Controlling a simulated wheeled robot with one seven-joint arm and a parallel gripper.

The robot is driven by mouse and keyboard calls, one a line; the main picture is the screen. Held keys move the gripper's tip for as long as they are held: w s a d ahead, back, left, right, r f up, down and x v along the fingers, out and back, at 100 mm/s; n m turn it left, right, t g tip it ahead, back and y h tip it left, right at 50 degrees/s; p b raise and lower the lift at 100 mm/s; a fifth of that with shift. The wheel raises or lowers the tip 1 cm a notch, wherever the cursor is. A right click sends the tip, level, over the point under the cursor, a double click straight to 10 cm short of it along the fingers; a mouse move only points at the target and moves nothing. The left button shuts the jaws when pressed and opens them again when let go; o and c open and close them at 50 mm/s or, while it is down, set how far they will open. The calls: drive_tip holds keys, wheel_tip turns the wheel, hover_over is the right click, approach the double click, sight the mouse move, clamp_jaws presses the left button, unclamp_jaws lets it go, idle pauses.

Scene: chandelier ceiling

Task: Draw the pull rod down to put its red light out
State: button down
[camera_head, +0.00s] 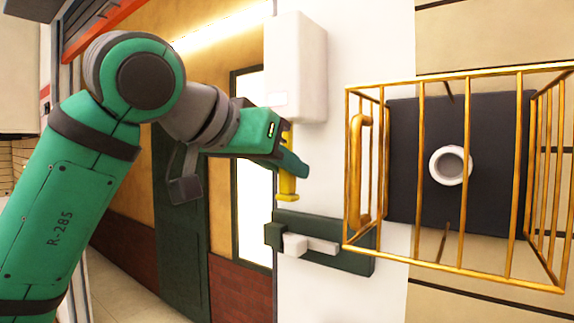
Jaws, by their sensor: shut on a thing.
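The yellow pull rod (287,184) hangs upright below the white wall box (297,68). My green gripper (289,160) reaches in from the left and is shut on the pull rod around its middle. The rod's top shows just under the box, and its lower end sticks out below my fingers. The fingers hide part of the rod. I cannot make out a lit red light; only a faint pale patch shows low on the box's front.
A green bracket with a white lever (310,243) sits on the wall just below the rod. To the right, a gold wire cage (421,180) juts out around a dark panel (500,170) with a white ring (451,165). A dark green door (180,220) stands behind my arm.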

drive_tip(key=shift+f, duration=0.75)
drive_tip(key=shift+r, duration=0.8)
drive_tip(key=c, duration=0.9)
unclamp_jaws()
drive_tip(key=shift+v, duration=3.75)
drive_tip(key=shift+w, duration=0.15)
